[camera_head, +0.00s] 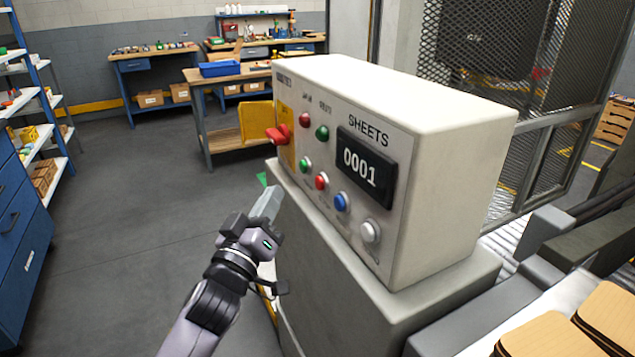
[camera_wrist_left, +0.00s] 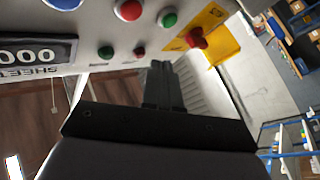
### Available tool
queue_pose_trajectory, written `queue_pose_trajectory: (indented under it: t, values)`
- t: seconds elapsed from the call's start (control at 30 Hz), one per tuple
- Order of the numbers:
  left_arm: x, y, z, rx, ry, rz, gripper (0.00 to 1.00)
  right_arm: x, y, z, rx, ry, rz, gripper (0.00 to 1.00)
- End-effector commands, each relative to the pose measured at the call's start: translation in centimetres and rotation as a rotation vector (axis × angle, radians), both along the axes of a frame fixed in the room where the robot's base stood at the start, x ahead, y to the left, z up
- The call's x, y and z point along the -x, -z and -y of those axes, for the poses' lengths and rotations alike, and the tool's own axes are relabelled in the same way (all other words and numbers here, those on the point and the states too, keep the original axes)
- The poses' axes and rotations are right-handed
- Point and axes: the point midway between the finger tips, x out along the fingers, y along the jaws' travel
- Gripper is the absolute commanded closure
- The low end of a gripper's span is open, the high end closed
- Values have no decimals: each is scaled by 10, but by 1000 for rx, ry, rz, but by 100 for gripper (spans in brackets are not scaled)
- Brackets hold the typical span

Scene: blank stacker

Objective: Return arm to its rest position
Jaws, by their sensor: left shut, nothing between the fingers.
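My left arm comes in from the bottom of the head view. My left gripper (camera_head: 267,203) is shut and empty, in front of the control box (camera_head: 440,110), near the lower left of its panel. In the left wrist view the shut fingers (camera_wrist_left: 163,85) point toward the panel, which appears upside down, with the red switch (camera_wrist_left: 197,38) on its yellow plate close by. I cannot tell whether the fingertips touch anything. The display (camera_head: 366,168) reads 0001 under the word SHEETS. My right gripper is not in view.
The box stands on a grey pedestal (camera_head: 330,270). Wooden sheets (camera_head: 540,337) lie at the lower right. A mesh cage (camera_head: 490,60) stands behind. Workbenches (camera_head: 155,52) and shelves (camera_head: 40,130) line the back and left. The grey floor (camera_head: 120,220) at the left is clear.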

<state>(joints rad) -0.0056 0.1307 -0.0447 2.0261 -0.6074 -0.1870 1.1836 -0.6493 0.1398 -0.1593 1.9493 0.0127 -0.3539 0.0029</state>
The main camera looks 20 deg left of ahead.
Motion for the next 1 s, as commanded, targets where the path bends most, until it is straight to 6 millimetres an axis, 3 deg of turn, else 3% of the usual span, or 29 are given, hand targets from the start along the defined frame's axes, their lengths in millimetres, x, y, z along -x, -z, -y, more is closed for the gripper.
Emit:
queue_pose_trajectory:
  t: [0.53, 0.63, 0.77, 0.87, 1.0]
  values:
    - [0, 0, 0, 0, 0, 0, 100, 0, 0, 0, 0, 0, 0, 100]
    - [1, 9, 1, -10, -1, -21, 100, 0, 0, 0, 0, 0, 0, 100]
    - [11, 51, 6, -66, -3, -126, 100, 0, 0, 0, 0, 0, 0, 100]
    - [30, 105, 14, -147, 5, -263, 100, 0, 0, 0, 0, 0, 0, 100]
    - [72, 185, 27, -277, 50, -473, 100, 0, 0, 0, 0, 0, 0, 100]
